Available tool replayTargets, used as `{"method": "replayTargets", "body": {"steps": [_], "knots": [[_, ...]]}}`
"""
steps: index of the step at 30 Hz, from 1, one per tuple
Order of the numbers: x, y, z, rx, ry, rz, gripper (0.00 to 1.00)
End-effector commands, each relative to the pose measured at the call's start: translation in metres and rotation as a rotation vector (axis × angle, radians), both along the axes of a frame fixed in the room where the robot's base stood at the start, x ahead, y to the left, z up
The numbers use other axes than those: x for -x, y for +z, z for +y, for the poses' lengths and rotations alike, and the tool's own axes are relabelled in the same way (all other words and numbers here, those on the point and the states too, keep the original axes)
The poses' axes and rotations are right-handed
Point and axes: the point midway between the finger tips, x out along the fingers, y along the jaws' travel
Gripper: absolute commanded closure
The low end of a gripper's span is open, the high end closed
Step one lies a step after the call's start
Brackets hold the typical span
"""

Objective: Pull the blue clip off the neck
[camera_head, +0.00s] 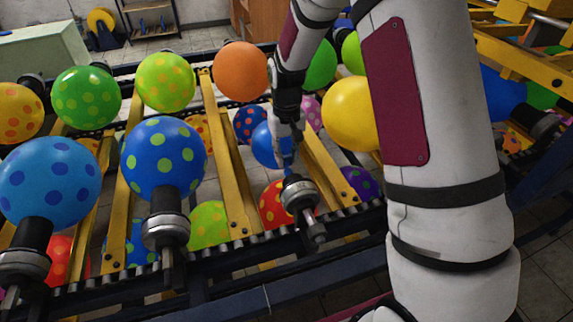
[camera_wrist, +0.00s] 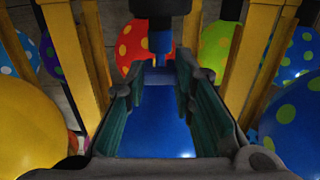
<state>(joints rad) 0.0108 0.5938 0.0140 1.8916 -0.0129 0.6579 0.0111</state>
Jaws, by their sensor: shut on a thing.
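My gripper (camera_head: 287,136) points down at the metal neck (camera_head: 298,193) on the near rail and is shut on the blue clip (camera_head: 287,156). In the wrist view, the fingers of my gripper (camera_wrist: 160,76) reach toward the dark neck (camera_wrist: 158,10). The blue clip (camera_wrist: 160,43) shows as a small blue piece under that neck, near the fingertips. The exact contact of fingers and clip is hard to make out. A plain blue balloon (camera_head: 264,147) is partly hidden behind my gripper, and a blue surface fills the space between the fingers in the wrist view.
Yellow bars (camera_head: 228,150) run between dark rails on both sides. A blue balloon with green dots (camera_head: 160,158) stands to the left, and a yellow balloon (camera_head: 350,113) to the right. A red dotted balloon (camera_head: 273,203) hangs below. My arm covers much of the right.

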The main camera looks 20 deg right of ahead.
Motion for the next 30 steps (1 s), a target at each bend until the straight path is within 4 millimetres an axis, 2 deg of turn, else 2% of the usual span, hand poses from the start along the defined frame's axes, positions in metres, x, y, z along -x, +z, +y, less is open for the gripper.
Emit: {"method": "replayTargets", "body": {"steps": [30], "knots": [[0.000,0.056,0.000,0.000,0.000,-0.001,0.99]]}}
